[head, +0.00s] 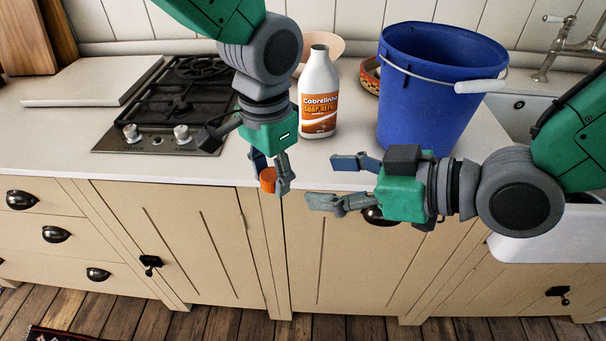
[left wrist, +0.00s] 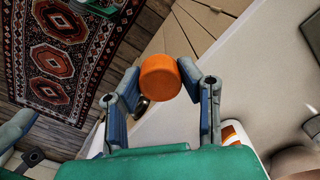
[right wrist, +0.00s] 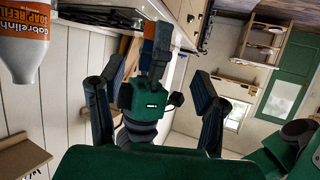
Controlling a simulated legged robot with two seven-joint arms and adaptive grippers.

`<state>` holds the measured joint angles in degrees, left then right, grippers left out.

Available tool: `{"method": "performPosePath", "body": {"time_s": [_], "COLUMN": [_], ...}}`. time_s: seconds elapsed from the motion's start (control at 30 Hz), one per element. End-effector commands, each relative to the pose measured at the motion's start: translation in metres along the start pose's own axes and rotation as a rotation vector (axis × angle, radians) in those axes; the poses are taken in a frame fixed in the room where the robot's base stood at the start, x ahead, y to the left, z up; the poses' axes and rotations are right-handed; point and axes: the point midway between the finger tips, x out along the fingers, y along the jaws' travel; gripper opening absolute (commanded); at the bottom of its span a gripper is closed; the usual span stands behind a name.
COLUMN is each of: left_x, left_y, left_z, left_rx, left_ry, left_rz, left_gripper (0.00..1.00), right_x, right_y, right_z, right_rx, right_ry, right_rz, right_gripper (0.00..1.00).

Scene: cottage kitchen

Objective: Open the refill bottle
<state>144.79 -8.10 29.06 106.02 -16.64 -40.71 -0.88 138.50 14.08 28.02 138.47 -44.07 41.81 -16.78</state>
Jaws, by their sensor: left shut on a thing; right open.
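The refill bottle (head: 319,95) is white with an orange label and stands upright on the counter. Its neck top shows no cap. My left gripper (head: 270,183) is shut on an orange cap (head: 267,179), which it holds in front of the counter's front edge, apart from the bottle. The cap also shows between the fingertips in the left wrist view (left wrist: 160,77). My right gripper (head: 322,181) is open and empty, in front of the counter edge, below and right of the bottle. The bottle shows upside down in the right wrist view (right wrist: 25,40).
A blue bucket (head: 428,95) with a handle stands right of the bottle, with a patterned bowl (head: 369,75) partly behind it. A beige bowl (head: 327,43) is behind the bottle. A gas hob (head: 175,100) is at left, a sink (head: 515,112) at right.

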Motion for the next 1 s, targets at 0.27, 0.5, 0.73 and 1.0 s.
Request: {"method": "performPosePath", "body": {"time_s": [0.27, 0.5, 0.73, 1.0], "left_x": [0.035, 0.050, 0.050, 0.050], "left_y": [0.007, 0.009, 0.009, 0.009], "left_z": [-0.042, -0.061, -0.061, -0.061], "left_rx": [0.240, 0.363, 0.370, 0.369], "left_ry": [-0.001, 0.002, 0.002, 0.002], "left_rz": [0.001, -0.003, -0.003, -0.003], "left_gripper": [0.00, 0.00, 0.00, 0.00], "right_x": [0.000, 0.002, 0.024, 0.039], "right_y": [0.000, -0.002, -0.010, -0.015], "right_z": [0.000, -0.001, -0.010, 0.004], "right_rx": [0.000, 0.010, 0.133, 0.287], "right_ry": [0.000, 0.006, 0.068, 0.091], "right_rz": [0.000, 0.006, 0.115, 0.413], "right_gripper": [0.58, 0.58, 0.58, 0.58]}}
